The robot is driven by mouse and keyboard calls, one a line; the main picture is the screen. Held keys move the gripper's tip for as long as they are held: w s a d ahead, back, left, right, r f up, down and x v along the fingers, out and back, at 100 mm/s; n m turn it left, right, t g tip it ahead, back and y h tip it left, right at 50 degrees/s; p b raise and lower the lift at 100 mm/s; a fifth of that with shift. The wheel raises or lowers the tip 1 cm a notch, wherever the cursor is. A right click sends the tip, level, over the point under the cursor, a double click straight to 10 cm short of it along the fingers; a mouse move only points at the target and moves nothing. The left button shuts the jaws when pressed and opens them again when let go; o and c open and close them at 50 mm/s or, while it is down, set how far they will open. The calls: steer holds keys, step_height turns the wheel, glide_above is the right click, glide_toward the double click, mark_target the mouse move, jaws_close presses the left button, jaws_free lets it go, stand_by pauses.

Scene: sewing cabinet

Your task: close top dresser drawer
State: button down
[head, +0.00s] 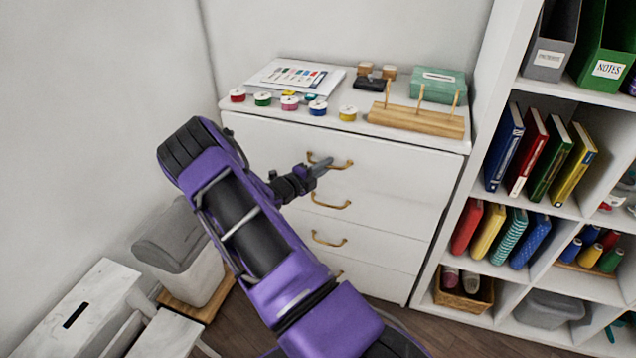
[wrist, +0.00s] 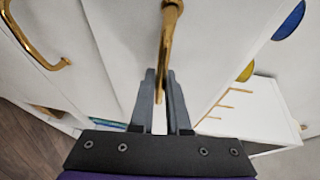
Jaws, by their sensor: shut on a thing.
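The white dresser (head: 240,128) stands against the wall with several stacked drawers. Its top drawer (head: 400,178) has a white front and a brass handle (head: 343,164). My gripper (head: 322,166) reaches this handle from the front left. In the wrist view, the two grey fingertips (wrist: 161,72) are closed on the brass handle (wrist: 168,40), which runs up from between them. Whether the top drawer sits flush or stands slightly out is hard to tell. My arm hides part of the lower drawers.
Lower handles (head: 330,202) are just below my gripper. A bookshelf (head: 480,205) is close on the right; a lidded bin (head: 178,250) is at left.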

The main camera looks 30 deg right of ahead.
steer(key=shift+w+d+r, duration=0.15)
steer(key=shift+w+d, duration=0.85)
steer(key=shift+d, duration=0.25)
steer(key=c, duration=0.9)
jaws_free()
steer(key=shift+w+d, duration=0.1)
steer(key=p+v, duration=0.1)
steer(key=v, duration=1.6)
steer(key=shift+a, duration=0.25)
